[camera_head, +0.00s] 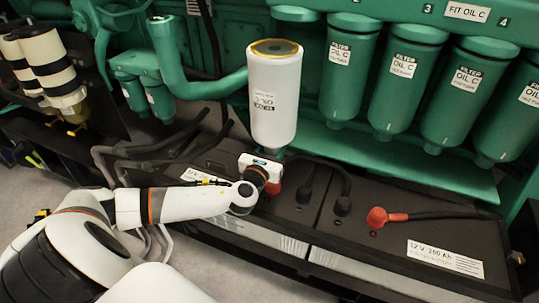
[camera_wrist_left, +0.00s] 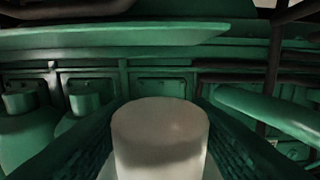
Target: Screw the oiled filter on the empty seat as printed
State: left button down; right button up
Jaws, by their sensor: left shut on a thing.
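A white filter canister (camera_head: 274,100) stands nearly upright, its gold-rimmed dark open face up and its label upside down. My left gripper (camera_head: 268,158) is below it, shut on its lower end; the fingertips are hard to make out in the head view. In the left wrist view the pale filter end (camera_wrist_left: 160,135) sits between the two dark fingers. A round green seat (camera_head: 295,14) with no filter under it is on the manifold, above and slightly right of the filter, apart from it. My right gripper is not in view.
Several green oil filters (camera_head: 347,65) hang in a row to the right of the empty seat. A "FIT OIL C" label (camera_head: 467,12) is above them. Black batteries (camera_head: 350,215) with cables and a red terminal cap (camera_head: 377,217) lie below. A thick green pipe (camera_head: 190,80) is left of the filter.

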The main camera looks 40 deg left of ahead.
pick_arm(q)
jog(key=shift+r+b+x, duration=0.2)
jog(key=shift+b+x, duration=0.9)
jog(key=shift+x, duration=2.65)
jog(key=shift+r+b+x, duration=0.2)
jog(key=shift+b+x, duration=0.85)
jog(key=shift+x, duration=2.65)
jog(key=shift+s+d+r+p, duration=0.1)
jog(key=shift+d+r+p, duration=0.05)
jog(key=shift+p, duration=0.35)
jog(key=shift+r+p, duration=1.05)
jog(key=shift+p, duration=0.2)
jog(key=shift+f, duration=0.4)
jog(key=shift+d, duration=0.1)
